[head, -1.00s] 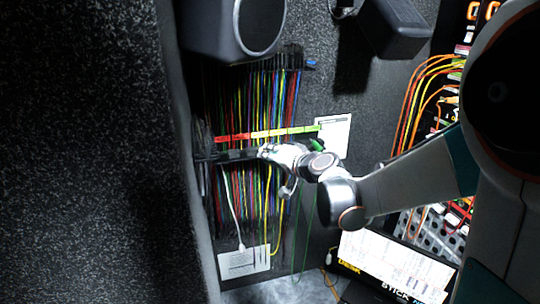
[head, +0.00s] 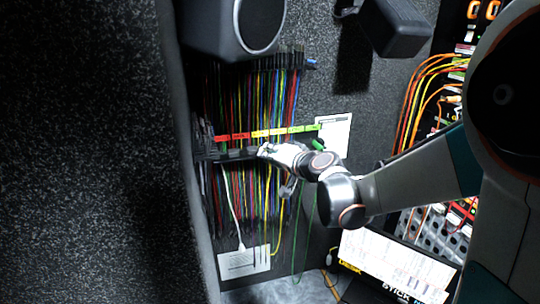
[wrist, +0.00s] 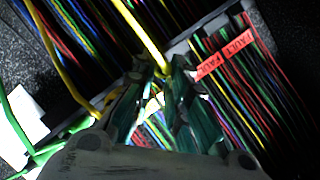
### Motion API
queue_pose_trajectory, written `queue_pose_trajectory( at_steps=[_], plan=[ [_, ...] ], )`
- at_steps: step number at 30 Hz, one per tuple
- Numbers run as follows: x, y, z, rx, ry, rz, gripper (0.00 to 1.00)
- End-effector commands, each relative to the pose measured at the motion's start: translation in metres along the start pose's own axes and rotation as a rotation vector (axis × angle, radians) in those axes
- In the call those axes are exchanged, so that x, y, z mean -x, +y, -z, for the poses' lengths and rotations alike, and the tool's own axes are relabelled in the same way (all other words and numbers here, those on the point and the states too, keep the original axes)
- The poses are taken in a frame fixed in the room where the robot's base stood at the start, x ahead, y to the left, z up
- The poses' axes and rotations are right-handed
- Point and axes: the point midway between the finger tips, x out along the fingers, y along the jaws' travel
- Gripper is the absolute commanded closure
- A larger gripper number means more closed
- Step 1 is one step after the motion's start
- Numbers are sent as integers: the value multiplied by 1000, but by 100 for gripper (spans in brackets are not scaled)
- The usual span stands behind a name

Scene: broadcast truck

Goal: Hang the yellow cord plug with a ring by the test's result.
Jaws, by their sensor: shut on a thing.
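My gripper (head: 264,150) is at the dark cord rack (head: 232,154) on the wall, below the yellow part of the label strip (head: 268,133). In the wrist view its fingers (wrist: 158,75) are closed around a yellow cord (wrist: 141,30) at its plug end. The cord runs up and out of that picture; the fingers hide most of the plug, and I cannot tell whether a ring is on it. The strip is red, yellow and green from left to right in the head view. Red labels (wrist: 238,45) reading FAULT show in the wrist view.
Many coloured cords (head: 270,90) hang closely packed around the rack. A green plug (head: 317,144) is just right of my gripper. A white card (head: 340,126) is on the wall, another (head: 243,263) lower down. A lit screen (head: 385,262) stands lower right; a dark speaker-like box (head: 225,25) overhangs above.

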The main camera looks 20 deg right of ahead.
Motion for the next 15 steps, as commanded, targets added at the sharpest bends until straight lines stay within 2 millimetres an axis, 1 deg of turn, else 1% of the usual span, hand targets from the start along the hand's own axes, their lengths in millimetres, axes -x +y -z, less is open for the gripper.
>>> queue_pose_trajectory(
  at_steps=[9, 10, 11, 12, 13, 15],
  plan=[
    [0, 0, 0, 0, 0, 0, 100],
    [0, 0, 0, 0, 0, 0, 84],
    [0, 0, 0, 0, 0, 0, 77],
    [0, 0, 0, 0, 0, 0, 68],
    [0, 0, 0, 0, 0, 0, 62],
    [0, 1, 0, 0, 0, 0, 62]
  ],
)
